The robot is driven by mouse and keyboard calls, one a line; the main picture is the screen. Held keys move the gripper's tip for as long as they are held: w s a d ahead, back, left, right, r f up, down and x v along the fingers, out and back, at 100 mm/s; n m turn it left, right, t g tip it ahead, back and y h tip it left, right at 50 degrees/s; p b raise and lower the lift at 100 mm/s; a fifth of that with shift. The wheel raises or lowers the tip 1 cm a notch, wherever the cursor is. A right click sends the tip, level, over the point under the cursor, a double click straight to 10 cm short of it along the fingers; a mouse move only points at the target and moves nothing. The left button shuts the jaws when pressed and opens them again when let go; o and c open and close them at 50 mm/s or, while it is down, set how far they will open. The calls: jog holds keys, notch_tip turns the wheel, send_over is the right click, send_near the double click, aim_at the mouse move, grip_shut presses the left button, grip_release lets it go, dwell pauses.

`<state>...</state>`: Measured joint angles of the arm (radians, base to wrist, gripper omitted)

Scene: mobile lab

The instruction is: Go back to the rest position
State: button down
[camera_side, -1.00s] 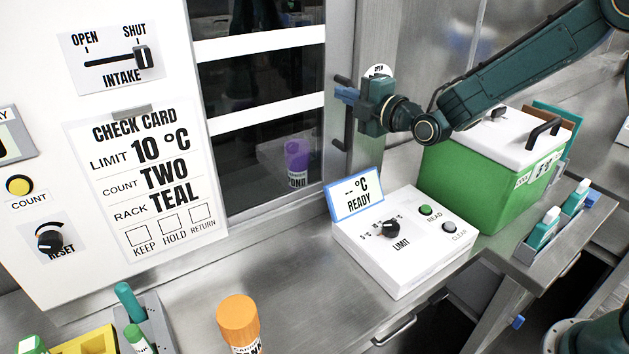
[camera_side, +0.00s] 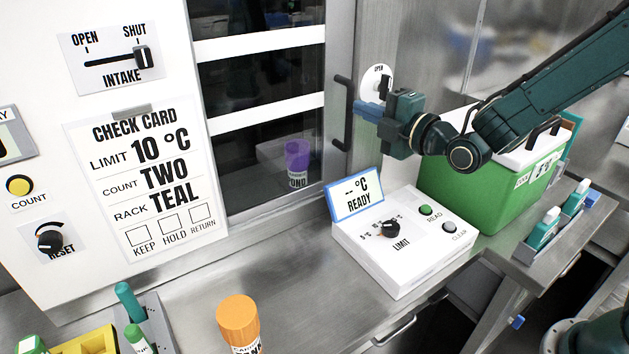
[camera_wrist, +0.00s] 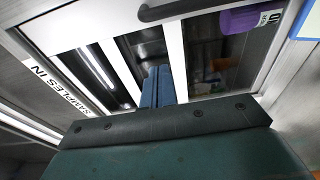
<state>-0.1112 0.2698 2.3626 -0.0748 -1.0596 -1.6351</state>
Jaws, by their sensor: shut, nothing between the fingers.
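My gripper (camera_side: 368,110) is shut and empty in the side view. Its blue fingertips point left, in front of the wall by the door handle (camera_side: 342,112). I cannot tell whether they touch the handle. In the wrist view my gripper (camera_wrist: 158,86) shows its closed fingers pointing at the glass of the hatch door (camera_wrist: 205,60). The round OPEN dial (camera_side: 378,80) on the wall is just above and behind the gripper and is partly hidden by it.
A green box (camera_side: 465,190) with a white lid stands below my arm. A white console (camera_side: 400,265) with a READY display (camera_side: 356,195) sits on the bench. A purple-capped container (camera_side: 297,160) is behind the glass.

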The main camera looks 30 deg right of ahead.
jog(key=shift+s+d, duration=0.1)
jog(key=shift+s, duration=0.4)
jog(key=shift+r, duration=0.1)
jog(key=s+d+m+g+h, duration=0.1)
jog(key=s+m+g, duration=0.3)
jog(key=s, duration=0.6)
jog(key=s+d+m+g, duration=0.3)
jog(key=s+m+g, duration=0.1)
jog(key=s+m, duration=0.5)
jog(key=s+d+m+g+h, duration=0.1)
jog(key=s+m+g, duration=0.3)
jog(key=s, duration=0.8)
jog(key=d+m, duration=0.1)
jog(key=m, duration=0.1)
jog(key=shift+d+f+m+h, duration=0.25)
jog(key=shift+d+m+h, duration=0.05)
